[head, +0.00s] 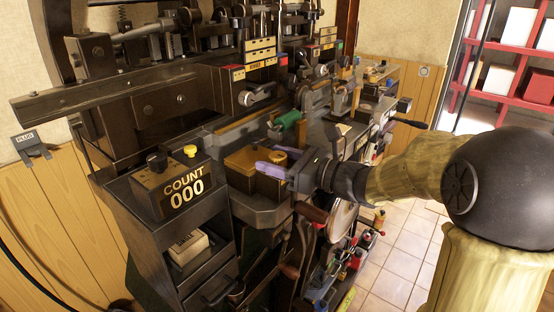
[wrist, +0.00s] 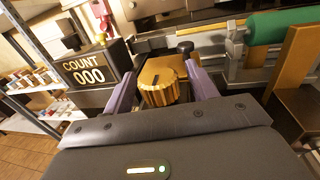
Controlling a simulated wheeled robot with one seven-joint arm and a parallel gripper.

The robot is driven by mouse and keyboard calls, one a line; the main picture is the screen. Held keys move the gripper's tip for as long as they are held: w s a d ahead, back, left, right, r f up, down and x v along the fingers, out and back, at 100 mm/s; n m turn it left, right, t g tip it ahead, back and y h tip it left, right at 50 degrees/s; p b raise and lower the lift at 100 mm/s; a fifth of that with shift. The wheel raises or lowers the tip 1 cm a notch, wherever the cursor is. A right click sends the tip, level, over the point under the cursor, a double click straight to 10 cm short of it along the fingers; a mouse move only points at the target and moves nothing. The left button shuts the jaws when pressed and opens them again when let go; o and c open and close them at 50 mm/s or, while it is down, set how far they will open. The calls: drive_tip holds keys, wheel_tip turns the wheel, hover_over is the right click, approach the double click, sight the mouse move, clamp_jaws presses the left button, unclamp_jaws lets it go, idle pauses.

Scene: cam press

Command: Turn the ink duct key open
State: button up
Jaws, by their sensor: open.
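A fluted brass knob (wrist: 158,88) with a dark slot mark on its top sits between my fingers in the wrist view; I take it to be the ink duct key. My gripper (wrist: 161,72) has its two purple fingers spread, one on each side of the knob, with gaps visible. In the head view my gripper (head: 274,160) reaches in from the right beside a brass-coloured part (head: 245,158) on the press. The knob is hard to make out there, and the contact of fingers with it cannot be told.
A counter box reading COUNT 000 (head: 184,189) stands at the left, with a black knob and yellow button on top. A green roller (wrist: 280,27) lies close at the right in the wrist view. A black-knobbed lever (wrist: 186,48) stands just behind the right finger.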

drive_tip(key=shift+c, duration=0.2)
drive_tip(key=c, duration=1)
drive_tip(key=shift+o, duration=0.2)
